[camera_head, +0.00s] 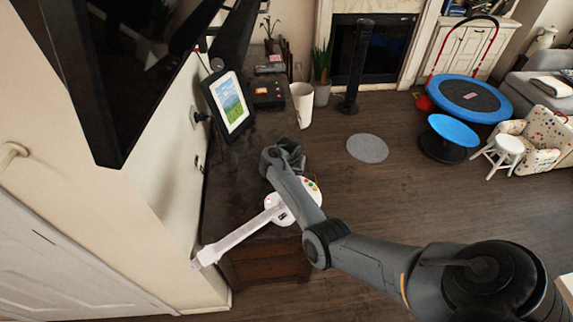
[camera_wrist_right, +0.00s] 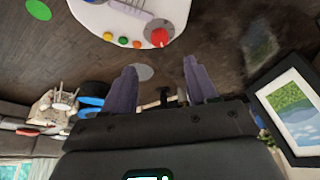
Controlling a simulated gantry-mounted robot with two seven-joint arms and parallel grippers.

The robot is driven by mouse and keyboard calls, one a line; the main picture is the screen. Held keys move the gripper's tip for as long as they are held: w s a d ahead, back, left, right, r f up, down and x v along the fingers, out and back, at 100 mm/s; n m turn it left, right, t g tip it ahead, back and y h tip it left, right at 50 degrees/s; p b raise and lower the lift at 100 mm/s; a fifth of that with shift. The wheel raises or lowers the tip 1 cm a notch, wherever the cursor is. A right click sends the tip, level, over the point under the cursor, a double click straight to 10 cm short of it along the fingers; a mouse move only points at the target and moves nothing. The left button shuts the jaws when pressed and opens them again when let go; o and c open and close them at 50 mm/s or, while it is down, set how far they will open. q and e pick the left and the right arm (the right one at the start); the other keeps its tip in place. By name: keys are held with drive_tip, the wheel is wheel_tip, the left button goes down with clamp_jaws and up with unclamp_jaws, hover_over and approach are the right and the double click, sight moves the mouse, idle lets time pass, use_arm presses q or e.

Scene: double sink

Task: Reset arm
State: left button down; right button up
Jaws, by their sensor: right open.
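My right arm comes in from the right in the head view. Its gripper (camera_head: 289,153) is over the dark cabinet top, above and just behind a white device. In the right wrist view the gripper (camera_wrist_right: 160,65) has its two purple-grey fingers spread, with nothing held between them. The white device (camera_head: 278,216) has coloured buttons and a long white handle, and my forearm partly covers it. Its button panel also shows at the top of the right wrist view (camera_wrist_right: 112,22), beyond the fingertips. My left gripper is not in view.
The dark cabinet (camera_head: 230,190) stands against the wall. A framed picture (camera_head: 229,103), a black device (camera_head: 266,93) and a white cup (camera_head: 302,103) are toward its far end. A large dark screen (camera_head: 110,70) juts in at left. Open wooden floor (camera_head: 370,195) lies right.

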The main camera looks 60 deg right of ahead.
drive_tip(key=s+a+n+t+y, duration=0.15)
drive_tip(key=s+a+n, duration=0.45)
drive_tip(key=a, duration=0.6)
drive_tip(key=s+a+n+t+y, duration=0.1)
drive_tip(key=s+a+n+t, duration=0.1)
drive_tip(key=s+a+n, duration=0.65)
drive_tip(key=s+a+r+n+g+y, duration=0.1)
drive_tip(key=s+a+r, duration=0.2)
drive_tip(key=s+a, duration=0.4)
drive_tip(key=s+a+r+n+y, duration=0.15)
drive_tip(key=s+a, duration=0.25)
drive_tip(key=a, duration=0.6)
wheel_tip(320, 180, up, 21)
drive_tip(key=p, duration=2)
drive_tip(key=shift+d+f+m+h, duration=0.15)
drive_tip(key=shift+m+h, duration=0.15)
drive_tip(key=shift+m, duration=0.1)
